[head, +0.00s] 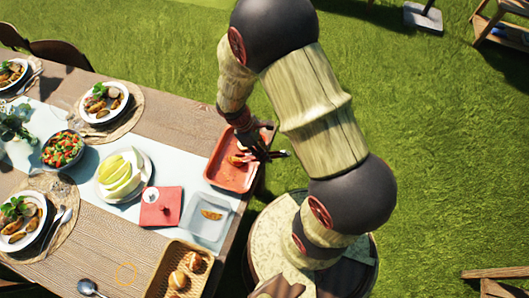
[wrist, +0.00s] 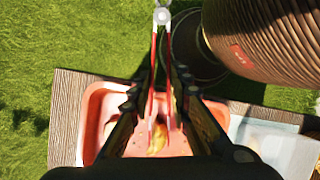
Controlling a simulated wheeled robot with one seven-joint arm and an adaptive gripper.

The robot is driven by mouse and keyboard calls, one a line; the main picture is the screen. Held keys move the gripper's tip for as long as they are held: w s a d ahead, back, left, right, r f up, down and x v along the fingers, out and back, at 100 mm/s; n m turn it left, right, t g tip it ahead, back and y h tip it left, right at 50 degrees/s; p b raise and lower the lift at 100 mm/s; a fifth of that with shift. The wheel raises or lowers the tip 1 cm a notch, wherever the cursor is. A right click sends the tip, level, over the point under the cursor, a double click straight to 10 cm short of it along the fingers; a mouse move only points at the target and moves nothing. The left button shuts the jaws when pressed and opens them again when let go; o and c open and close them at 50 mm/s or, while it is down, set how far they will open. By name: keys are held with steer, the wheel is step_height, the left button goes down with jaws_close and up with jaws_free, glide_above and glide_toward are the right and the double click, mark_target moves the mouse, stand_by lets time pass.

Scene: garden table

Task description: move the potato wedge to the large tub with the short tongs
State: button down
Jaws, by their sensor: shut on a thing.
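My gripper (head: 252,146) is shut on the short tongs, which have red arms and a pale pivot end (wrist: 162,17) in the wrist view. The tongs' arms run between my fingers (wrist: 160,100), with their tips low over a red tub (head: 214,180). A golden potato wedge (wrist: 157,146) shows between or just under the tips, inside the red tub (wrist: 93,115). I cannot tell whether the tips touch it. A clear tub (head: 194,238) beside the red one holds another wedge (head: 211,214); it also shows in the wrist view (wrist: 262,140). My gripper partly hides the red tub.
A red box-like thing (head: 160,206) and a plate of melon slices (head: 122,174) stand left of the clear tub. A basket of rolls (head: 180,274) is at the front. Plates, a salad bowl (head: 62,150) and flowers fill the table's left. Grass lies beyond the right edge.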

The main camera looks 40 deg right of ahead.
step_height(320, 180, up, 11)
steer(key=p, duration=0.9)
steer(key=shift+r, duration=0.2)
